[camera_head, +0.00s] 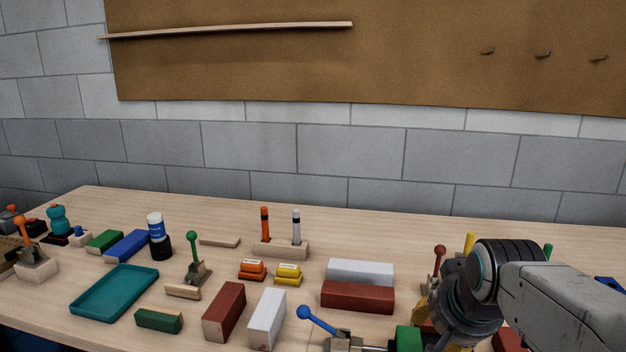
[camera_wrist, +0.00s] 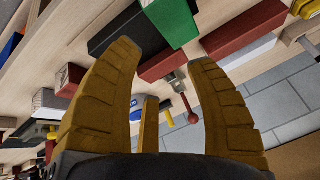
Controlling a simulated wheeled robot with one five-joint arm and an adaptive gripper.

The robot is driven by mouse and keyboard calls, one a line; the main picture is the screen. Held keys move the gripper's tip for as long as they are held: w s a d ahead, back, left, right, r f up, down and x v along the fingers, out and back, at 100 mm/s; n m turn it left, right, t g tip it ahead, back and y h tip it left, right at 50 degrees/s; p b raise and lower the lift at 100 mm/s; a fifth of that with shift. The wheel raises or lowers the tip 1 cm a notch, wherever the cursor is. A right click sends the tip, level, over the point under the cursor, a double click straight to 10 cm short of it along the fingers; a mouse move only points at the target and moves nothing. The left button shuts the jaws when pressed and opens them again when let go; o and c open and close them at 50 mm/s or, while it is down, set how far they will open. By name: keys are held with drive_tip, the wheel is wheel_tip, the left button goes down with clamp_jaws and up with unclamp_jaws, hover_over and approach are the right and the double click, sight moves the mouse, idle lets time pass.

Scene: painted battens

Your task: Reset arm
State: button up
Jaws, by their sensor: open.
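My gripper (camera_wrist: 164,54) shows in the wrist view with its ochre fingers spread wide apart and nothing held between them. Beyond the fingertips lie a green block (camera_wrist: 172,20), dark red battens (camera_wrist: 243,28) and a lever with a red knob (camera_wrist: 188,105). In the head view my arm reaches in from the right edge, over the right part of the bench. There the dark wrist hides most of the gripper. A green block (camera_head: 408,339) stands just left of the wrist.
The wooden bench (camera_head: 350,240) holds a red batten (camera_head: 357,297), white battens (camera_head: 267,318), a teal tray (camera_head: 115,292), a blue-knobbed lever (camera_head: 322,320) and two markers in a wooden holder (camera_head: 281,249). A shelf strip (camera_head: 230,31) and hooks are on the brown board behind. The air above the bench's left and middle is clear.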

drive_tip(key=s+a+f+n+g, duration=0.25)
drive_tip(key=s+f, duration=0.25)
drive_tip(key=s, duration=0.3)
drive_tip(key=s+a+f+n+g, duration=0.1)
drive_tip(key=s+f+n, duration=0.25)
drive_tip(key=s, duration=0.45)
drive_tip(key=w+p+v, duration=0.3)
drive_tip(key=p+v, duration=1)
drive_tip(key=shift+s+d+r+t+y+p, duration=0.25)
drive_tip(key=shift+s+r+t+y+p, duration=0.1)
drive_tip(key=shift+r, duration=0.45)
